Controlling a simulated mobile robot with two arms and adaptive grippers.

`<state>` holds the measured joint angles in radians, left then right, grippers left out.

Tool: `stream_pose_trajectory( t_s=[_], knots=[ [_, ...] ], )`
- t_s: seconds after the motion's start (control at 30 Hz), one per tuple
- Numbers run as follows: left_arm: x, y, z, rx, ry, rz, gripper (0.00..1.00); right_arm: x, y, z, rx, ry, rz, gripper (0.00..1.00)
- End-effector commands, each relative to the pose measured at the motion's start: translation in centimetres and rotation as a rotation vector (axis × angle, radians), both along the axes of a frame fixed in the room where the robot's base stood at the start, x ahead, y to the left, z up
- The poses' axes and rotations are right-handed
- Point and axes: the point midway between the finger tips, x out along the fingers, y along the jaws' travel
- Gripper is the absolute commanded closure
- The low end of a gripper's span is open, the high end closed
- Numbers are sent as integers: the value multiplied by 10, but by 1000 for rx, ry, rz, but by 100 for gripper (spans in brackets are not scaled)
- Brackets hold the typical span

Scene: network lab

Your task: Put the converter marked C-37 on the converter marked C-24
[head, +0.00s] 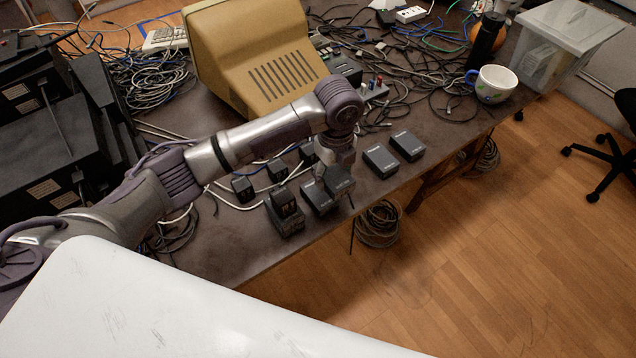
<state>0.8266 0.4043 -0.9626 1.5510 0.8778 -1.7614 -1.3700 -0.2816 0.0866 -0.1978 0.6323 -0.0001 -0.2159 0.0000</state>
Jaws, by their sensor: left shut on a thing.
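My left gripper (334,168) reaches over the table's front edge from the left and is shut on a dark box-shaped converter (341,182). The held converter is close beside another dark converter (317,199) and partly overlaps it in the picture; I cannot tell whether they touch. Two more flat dark converters lie to the right, one nearer (381,161) and one farther (407,146). The markings are too small to read, so I cannot tell which is C-37 or C-24. My right gripper is not in view.
A slotted black device (285,211) stands left of the converters, with small black blocks (243,189) behind it.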

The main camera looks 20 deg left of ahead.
Motion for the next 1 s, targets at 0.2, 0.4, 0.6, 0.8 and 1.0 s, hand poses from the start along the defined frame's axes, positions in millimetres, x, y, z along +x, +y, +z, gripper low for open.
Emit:
stream_pose_trajectory(
  t_s=[0.2, 0.4, 0.6, 0.8, 1.0],
  knots=[
    [2, 30, -17, -1, -1, 0, 84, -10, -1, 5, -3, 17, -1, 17],
    [1, 33, -36, 0, 1, -1, 84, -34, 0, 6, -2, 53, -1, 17],
    [2, 33, -58, 0, -2, 0, 84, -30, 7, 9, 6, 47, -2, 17],
    [2, 33, -59, -1, -3, -1, 84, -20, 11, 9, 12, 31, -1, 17],
    [2, 33, -63, 0, -1, -1, 35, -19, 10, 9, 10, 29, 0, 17]
  ],
)
